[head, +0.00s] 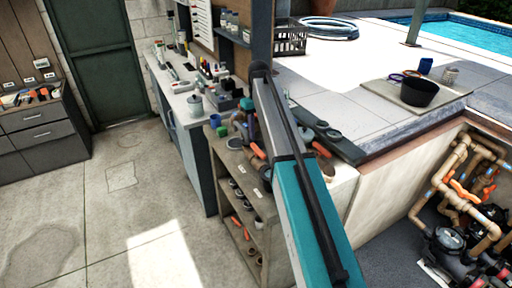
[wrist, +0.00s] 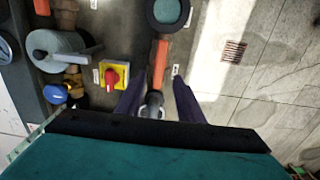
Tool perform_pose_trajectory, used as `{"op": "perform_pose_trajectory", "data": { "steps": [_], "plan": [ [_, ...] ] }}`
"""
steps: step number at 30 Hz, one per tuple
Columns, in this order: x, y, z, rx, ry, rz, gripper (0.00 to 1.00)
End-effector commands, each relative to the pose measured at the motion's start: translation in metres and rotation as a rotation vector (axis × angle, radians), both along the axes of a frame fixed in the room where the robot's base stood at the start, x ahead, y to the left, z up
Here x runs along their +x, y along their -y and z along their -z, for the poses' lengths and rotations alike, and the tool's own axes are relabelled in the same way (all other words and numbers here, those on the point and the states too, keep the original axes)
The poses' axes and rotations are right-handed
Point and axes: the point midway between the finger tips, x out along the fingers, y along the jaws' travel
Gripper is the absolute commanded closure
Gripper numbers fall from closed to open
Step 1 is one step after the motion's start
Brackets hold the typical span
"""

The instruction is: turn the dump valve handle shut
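In the wrist view, an orange lever handle (wrist: 160,60) runs up and down the picture from a grey metal fitting (wrist: 152,106). I take it for the dump valve handle, but no label is readable. My gripper (wrist: 160,78) is open, with one dark finger on each side of the handle in the picture. I see gaps on both sides and no clear contact; the depth between fingers and handle is hard to judge. In the head view, my teal arm crosses the shelf top, where orange handles (head: 258,151) show; my gripper is not clearly visible there.
Left of my fingers in the wrist view are a red knob on a yellow box (wrist: 113,76), a grey cylindrical part (wrist: 62,50) and a blue cap (wrist: 55,93). A dark round ring (wrist: 167,12) lies above the handle. Pump pipes (head: 455,165) stand in the pit at right.

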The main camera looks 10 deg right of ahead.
Motion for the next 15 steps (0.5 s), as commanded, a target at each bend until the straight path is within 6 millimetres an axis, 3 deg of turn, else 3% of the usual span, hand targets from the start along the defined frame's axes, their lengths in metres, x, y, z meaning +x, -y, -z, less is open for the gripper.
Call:
{"op": "perform_pose_trajectory", "data": {
  "steps": [15],
  "plan": [
    [0.000, 0.000, 0.070, 0.000, -0.001, 0.000, 0.66]
  ]
}}
